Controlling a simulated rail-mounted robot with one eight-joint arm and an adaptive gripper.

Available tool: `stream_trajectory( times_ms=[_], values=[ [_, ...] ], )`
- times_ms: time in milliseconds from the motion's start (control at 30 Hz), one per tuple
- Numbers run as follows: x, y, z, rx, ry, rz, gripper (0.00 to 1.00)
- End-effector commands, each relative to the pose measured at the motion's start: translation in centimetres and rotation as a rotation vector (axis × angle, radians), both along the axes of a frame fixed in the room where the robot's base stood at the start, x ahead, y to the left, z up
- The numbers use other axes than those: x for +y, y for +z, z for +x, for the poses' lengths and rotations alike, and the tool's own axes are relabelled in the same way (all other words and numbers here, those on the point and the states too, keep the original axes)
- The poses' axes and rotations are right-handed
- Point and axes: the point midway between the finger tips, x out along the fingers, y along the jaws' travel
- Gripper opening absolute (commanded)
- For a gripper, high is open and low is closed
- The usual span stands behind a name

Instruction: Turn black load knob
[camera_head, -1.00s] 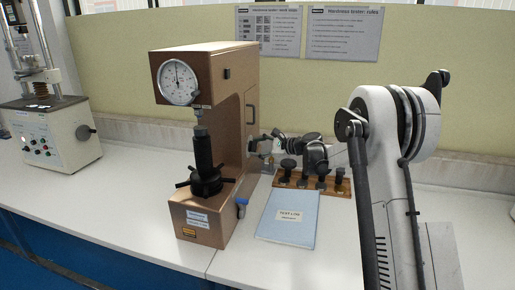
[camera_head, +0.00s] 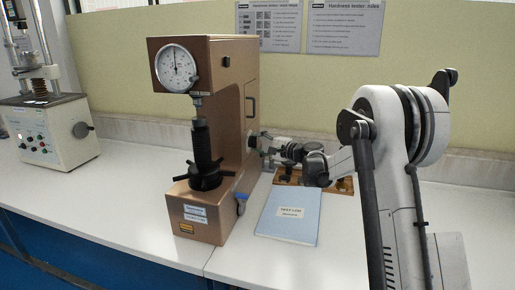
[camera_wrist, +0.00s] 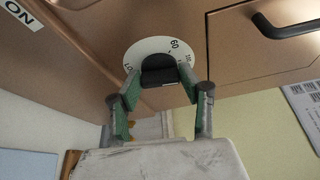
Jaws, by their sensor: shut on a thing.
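The brown hardness tester (camera_head: 212,120) stands upright on the white bench, with its round gauge on the front. The black load knob (camera_wrist: 158,68) sits on a white round dial (camera_wrist: 150,48) on the tester's side. In the wrist view, numbers such as 60 and 100 show beside it. My gripper (camera_wrist: 157,80) has green-padded fingers shut on the knob, one on each side. In the head view my gripper (camera_head: 268,146) is small at the tester's right side. The knob is hard to make out there.
A blue booklet (camera_head: 288,216) lies right of the tester. A wooden holder (camera_head: 345,186) with black parts is partly hidden behind my arm. A black handle (camera_wrist: 295,27) sticks out near the dial. A second, white tester (camera_head: 45,130) stands at far left.

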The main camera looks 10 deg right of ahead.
Motion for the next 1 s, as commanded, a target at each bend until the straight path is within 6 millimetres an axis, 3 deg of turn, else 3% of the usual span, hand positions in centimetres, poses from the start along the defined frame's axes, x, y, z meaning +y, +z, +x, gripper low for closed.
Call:
stream_trajectory(
  times_ms=[333,867,900,1000],
  values=[
    [0.01,-0.24,-0.05,-0.130,0.001,-0.068,0.12],
    [0.01,-0.18,-0.06,-0.153,0.001,-0.082,0.12],
    [0.01,-0.18,-0.06,-0.153,0.001,-0.082,0.41],
    [0.01,-0.16,-0.05,-0.153,0.001,-0.082,0.54]
  ],
)
